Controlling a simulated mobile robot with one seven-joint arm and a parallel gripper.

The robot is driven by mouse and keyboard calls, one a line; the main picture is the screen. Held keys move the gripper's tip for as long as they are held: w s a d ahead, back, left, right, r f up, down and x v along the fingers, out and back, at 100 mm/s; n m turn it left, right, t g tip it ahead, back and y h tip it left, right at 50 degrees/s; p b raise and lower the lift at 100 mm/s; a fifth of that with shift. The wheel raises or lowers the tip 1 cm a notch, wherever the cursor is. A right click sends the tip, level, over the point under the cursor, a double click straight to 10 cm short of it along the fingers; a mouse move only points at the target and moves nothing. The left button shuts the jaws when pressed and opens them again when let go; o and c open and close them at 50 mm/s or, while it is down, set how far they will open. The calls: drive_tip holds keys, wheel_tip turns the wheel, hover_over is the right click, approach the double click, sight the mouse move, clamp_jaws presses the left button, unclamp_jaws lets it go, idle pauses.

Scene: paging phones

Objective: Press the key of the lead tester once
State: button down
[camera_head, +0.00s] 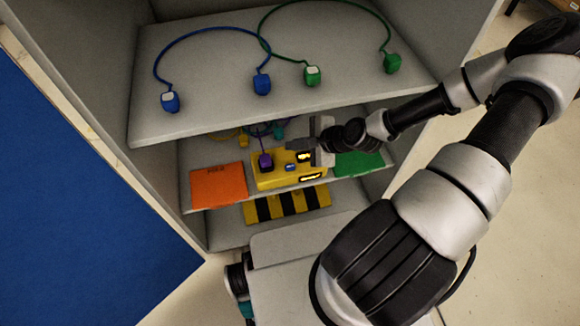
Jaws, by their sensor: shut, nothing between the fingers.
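The lead tester (268,181) is a yellow box on the middle shelf of the grey cabinet. A purple plug (266,161) sits on its left part, and a small blue key (291,167) shows on its front middle. A dark panel with bright yellow marks is at its upper right, and a dark label is on its lower front. My gripper (291,145) reaches in from the right and is shut and empty. Its tips appear just above and behind the key in the picture. I cannot tell whether they touch the tester.
An orange mat (218,186) lies left of the tester and a green mat (359,164) right of it. Blue (262,84) and green (312,76) leads lie on the top shelf (210,95), whose edge overhangs the tester. More leads show behind it. A striped black-and-yellow mat (287,204) lies below.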

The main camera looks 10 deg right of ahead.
drive_tip(key=b, duration=0.6)
hover_over(294, 168)
wheel_tip(294, 168, down, 6)
drive_tip(key=shift+a+f, duration=0.1)
drive_tip(key=shift+f, duration=0.85)
drive_tip(key=shift+f, duration=0.15)
idle(0.7)
drive_tip(key=shift+f+b, duration=0.3)
drive_tip(key=shift+f, duration=0.45)
idle(0.6)
drive_tip(key=shift+r, duration=0.1)
drive_tip(key=shift+r+p, duration=0.65)
drive_tip(key=shift+r, duration=0.15)
